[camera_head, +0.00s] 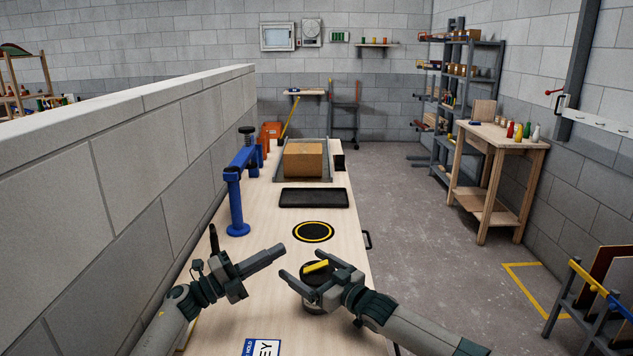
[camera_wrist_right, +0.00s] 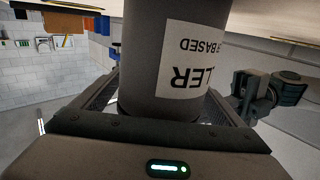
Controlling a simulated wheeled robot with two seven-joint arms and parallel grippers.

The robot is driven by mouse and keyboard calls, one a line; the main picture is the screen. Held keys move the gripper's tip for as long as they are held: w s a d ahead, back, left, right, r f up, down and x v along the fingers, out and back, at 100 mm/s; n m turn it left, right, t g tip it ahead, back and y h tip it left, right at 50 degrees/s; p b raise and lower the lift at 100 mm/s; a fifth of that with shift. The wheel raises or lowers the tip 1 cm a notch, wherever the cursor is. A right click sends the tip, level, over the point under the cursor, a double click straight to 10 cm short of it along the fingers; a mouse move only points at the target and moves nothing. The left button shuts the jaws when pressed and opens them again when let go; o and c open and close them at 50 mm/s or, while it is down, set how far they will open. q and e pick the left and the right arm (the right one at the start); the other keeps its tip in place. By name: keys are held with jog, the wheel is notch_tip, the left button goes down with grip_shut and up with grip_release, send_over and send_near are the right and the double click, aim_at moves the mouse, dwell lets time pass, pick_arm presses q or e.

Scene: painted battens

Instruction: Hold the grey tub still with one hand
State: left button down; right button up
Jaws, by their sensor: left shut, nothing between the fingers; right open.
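The grey tub (camera_head: 314,277) stands on the bench near my two hands, with a yellow bar (camera_head: 316,266) across its top. In the right wrist view the tub (camera_wrist_right: 170,50) fills the middle, and its white label reads "LER" and "BASED" upside down. My right gripper (camera_head: 294,264) is open, with one finger on each side of the tub. In the wrist view its fingers flank the tub; I cannot tell whether they touch it. My left gripper (camera_head: 281,249) is shut and empty, to the left of the tub and apart from it.
Beyond the tub lie a black disc with a yellow ring (camera_head: 313,232) and a black tray (camera_head: 313,197). A brown block (camera_head: 305,158) sits further back. A blue clamp-like stand (camera_head: 236,200) is at the left edge, beside a block wall (camera_head: 150,150). A printed card (camera_head: 262,348) lies in front.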

jog(key=shift+d, duration=0.1)
jog(key=shift+s+d+f, duration=0.1)
jog(key=shift+s+d, duration=0.3)
jog(key=shift+s, duration=0.05)
jog(key=v, duration=1)
jog(key=shift+s+d, duration=0.2)
jog(key=shift+s, duration=0.05)
